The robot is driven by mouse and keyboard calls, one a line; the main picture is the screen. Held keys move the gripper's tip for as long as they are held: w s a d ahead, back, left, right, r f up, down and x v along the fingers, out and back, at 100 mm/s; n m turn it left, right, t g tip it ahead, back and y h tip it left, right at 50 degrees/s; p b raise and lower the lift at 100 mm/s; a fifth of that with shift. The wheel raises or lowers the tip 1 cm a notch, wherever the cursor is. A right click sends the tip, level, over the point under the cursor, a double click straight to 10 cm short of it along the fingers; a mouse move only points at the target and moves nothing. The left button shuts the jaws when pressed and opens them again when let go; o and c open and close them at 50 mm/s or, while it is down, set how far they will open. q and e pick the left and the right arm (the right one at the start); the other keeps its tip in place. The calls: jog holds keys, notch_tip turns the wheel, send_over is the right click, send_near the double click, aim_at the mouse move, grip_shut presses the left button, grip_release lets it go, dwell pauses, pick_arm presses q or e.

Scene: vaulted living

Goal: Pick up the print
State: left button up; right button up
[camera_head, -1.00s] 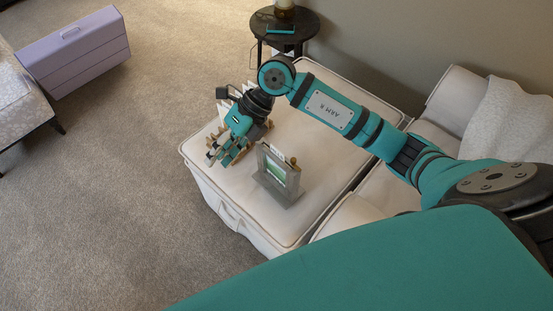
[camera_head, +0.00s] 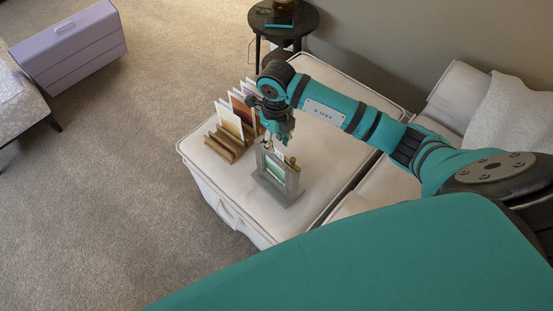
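A grey frame-like stand (camera_head: 294,184) stands upright on the cream cushioned seat, with a print (camera_head: 274,170) showing green in its opening. A wooden rack (camera_head: 223,147) behind it to the left holds several upright prints, among them a yellowish one (camera_head: 229,122) and a reddish-brown one (camera_head: 241,108). My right gripper (camera_head: 273,146) points down just above the top edge of the grey stand. Its fingers are small and seen nearly edge-on, so I cannot tell whether they are open or touch the print. My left gripper is out of view.
The cream seat (camera_head: 325,150) has free room right of the stand. A small round dark table (camera_head: 300,20) stands at the back. A lilac chest (camera_head: 70,48) is at the far left on open carpet. A sofa with a light throw (camera_head: 512,115) is at the right.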

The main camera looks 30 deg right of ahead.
aim_at(277, 151)
jog(key=shift+w+d+f, duration=0.1)
jog(key=shift+w+f, duration=0.1)
jog(key=shift+f, duration=1.4)
jog(key=shift+w+d+f, duration=0.1)
jog(key=shift+w+f, duration=0.1)
jog(key=shift+f, duration=1.35)
jog(key=shift+s, duration=0.15)
grip_shut()
